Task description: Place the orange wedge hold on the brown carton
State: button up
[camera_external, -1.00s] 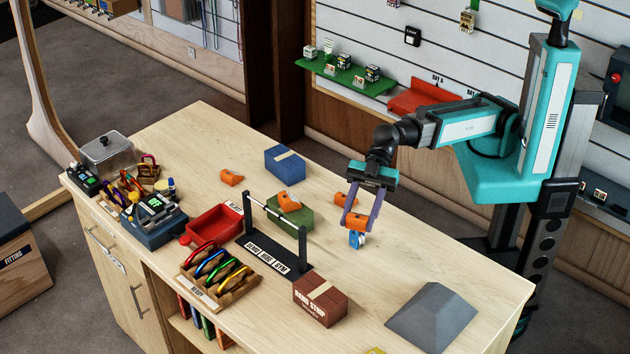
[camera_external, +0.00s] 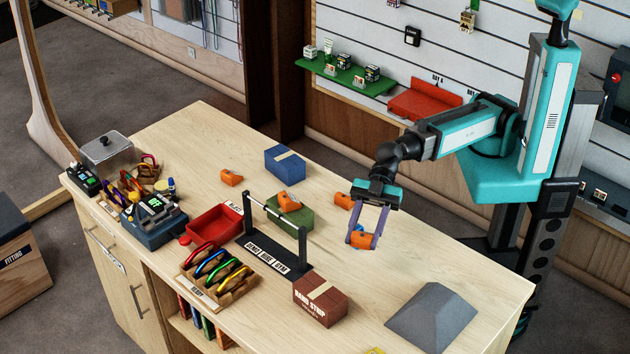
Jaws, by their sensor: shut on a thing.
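My gripper (camera_external: 362,240) is shut on an orange wedge hold (camera_external: 361,241) and points down over the right part of the table. I cannot tell how high the hold is above the tabletop. The brown carton (camera_external: 320,300) stands near the table's front edge, to the lower left of my gripper, with a pale tape strip on its top. The carton's top is bare. My gripper is apart from the carton.
A black bar stand (camera_external: 276,250) rises left of the carton. A grey sloped block (camera_external: 432,316) is to its right. Other orange holds lie on the table (camera_external: 231,177), on the green carton (camera_external: 291,201) and behind my gripper (camera_external: 343,201). A blue carton (camera_external: 285,162) stands behind.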

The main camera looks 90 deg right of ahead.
jog(key=shift+w+a, duration=0.1)
jog(key=p, duration=0.5)
send_over(320, 288)
jog(key=shift+s+d+f, duration=0.3)
jog(key=shift+d+f, duration=0.05)
jog(key=shift+f, duration=0.35)
jog(key=shift+w+a, duration=0.1)
jog(key=shift+w+a, duration=0.15)
jog(key=shift+w+f, duration=0.1)
jog(key=shift+f, duration=0.1)
jog(key=shift+f+p, duration=0.9)
jog(key=shift+f, duration=0.7)
jog(key=shift+f, duration=0.15)
jog(key=o, duration=1.1)
jog(key=shift+c, duration=0.2)
